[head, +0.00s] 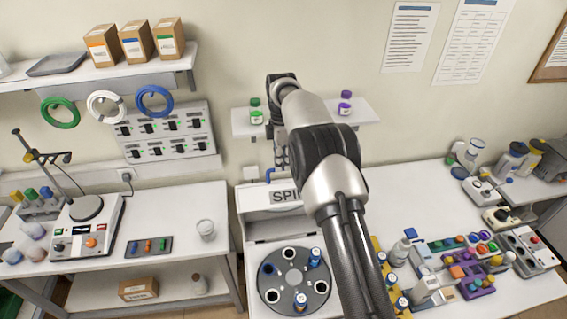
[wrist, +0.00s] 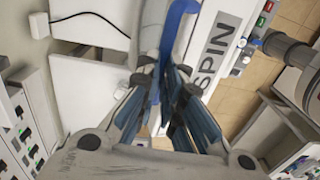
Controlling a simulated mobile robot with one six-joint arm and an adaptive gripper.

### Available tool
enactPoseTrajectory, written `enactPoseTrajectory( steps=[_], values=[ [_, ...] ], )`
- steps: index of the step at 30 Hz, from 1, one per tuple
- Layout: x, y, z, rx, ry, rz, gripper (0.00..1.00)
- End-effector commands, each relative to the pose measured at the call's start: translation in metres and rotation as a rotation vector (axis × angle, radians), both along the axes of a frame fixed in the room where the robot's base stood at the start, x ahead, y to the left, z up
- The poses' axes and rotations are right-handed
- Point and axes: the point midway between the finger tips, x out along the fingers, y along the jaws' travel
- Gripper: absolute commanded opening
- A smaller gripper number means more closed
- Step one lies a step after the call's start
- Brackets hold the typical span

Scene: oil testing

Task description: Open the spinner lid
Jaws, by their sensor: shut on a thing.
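The spinner (head: 252,262) is a white box below my arm. Its lid (head: 247,197) stands raised at the back, and the round grey rotor (head: 292,262) with several holes and blue-capped vials shows in front of it. The blue lid handle (head: 270,174) is at the lid's top edge; it also shows in the wrist view (wrist: 176,26). My gripper (wrist: 166,82) is shut on the handle, with the white lid marked SPIN (wrist: 214,45) beside it. In the head view my arm hides part of the lid and rotor.
A small wall shelf (head: 360,109) with bottles is close behind my arm. A table on the right holds a colourful rack (head: 470,262) and dispensers.

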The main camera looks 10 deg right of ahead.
Motion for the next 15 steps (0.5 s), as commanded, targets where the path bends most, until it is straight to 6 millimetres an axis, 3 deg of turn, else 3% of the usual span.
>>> enactPoseTrajectory(
  steps=[1,11,12,15],
  values=[
    [-0.0092,-0.0001,-0.0224,-0.002,0.042,0.007,0.0],
    [-0.0091,0.0,-0.0224,-0.002,0.042,0.007,0.0],
    [-0.0091,0.0001,-0.0224,-0.002,0.042,0.007,0.09],
    [-0.0094,0.0001,-0.0228,-0.002,0.044,0.006,0.16]
  ],
)
